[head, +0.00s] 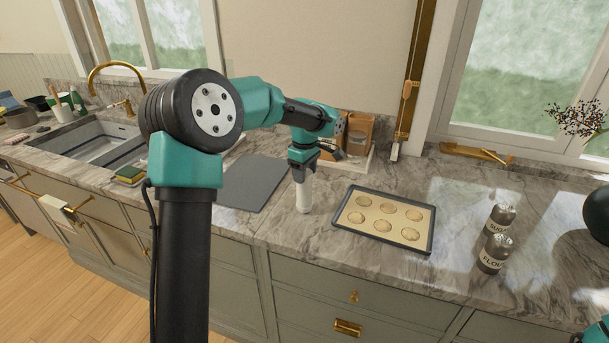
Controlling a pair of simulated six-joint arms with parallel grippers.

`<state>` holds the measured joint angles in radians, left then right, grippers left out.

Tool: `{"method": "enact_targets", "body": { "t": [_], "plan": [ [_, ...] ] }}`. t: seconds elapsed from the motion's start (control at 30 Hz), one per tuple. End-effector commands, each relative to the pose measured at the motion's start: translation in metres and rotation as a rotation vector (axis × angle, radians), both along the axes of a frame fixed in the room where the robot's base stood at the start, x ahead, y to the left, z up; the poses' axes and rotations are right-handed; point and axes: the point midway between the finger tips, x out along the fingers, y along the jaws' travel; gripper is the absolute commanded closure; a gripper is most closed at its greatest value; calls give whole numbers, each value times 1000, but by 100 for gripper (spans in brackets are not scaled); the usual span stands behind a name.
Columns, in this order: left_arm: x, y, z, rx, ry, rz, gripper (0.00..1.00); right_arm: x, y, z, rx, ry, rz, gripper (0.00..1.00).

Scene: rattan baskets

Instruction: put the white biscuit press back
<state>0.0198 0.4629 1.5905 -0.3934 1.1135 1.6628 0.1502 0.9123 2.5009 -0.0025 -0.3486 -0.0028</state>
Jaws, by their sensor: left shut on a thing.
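The white biscuit press (304,197) is an upright white cylinder in the head view, between the grey mat and the baking tray. My left gripper (303,171) points down and is shut on its upper end. I cannot tell whether the press's lower end touches the counter or hangs just above it. The fingers and arm hide part of its top. Only a small teal piece of my right arm shows in the bottom right corner, and its gripper is out of view.
A baking tray (341,221) with several biscuits lies right of the press. A dark grey mat (250,183) lies left. Sugar (501,218) and flour (494,253) shakers stand further right. Brown containers (357,130) stand behind my left arm. The sink (88,146) is far left.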

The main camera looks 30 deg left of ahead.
Motion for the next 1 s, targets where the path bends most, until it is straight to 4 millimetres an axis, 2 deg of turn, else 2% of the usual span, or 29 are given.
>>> {"method": "enact_targets", "body": {
  "t": [0.1, 0.5, 0.53, 0.6, 0.8, 1.0],
  "plan": [
    [0, 0, -10, 1, 0, 0, 72, 0, 0, 0, 0, 0, 0, 57],
    [0, 0, -13, 0, 0, 0, 72, 0, 0, 0, 0, 0, 0, 57],
    [0, 0, -14, 0, 0, 0, 47, 0, 0, 0, 0, 0, 0, 57],
    [0, 0, -13, 0, 0, 0, 41, 0, 0, 0, 0, 0, 0, 57],
    [0, 0, -13, 0, 0, 0, 23, 0, 0, 0, 0, 0, 0, 57],
    [0, 0, -13, 0, 0, 0, 23, 0, 0, 0, 0, 0, 0, 57]
  ]
}}
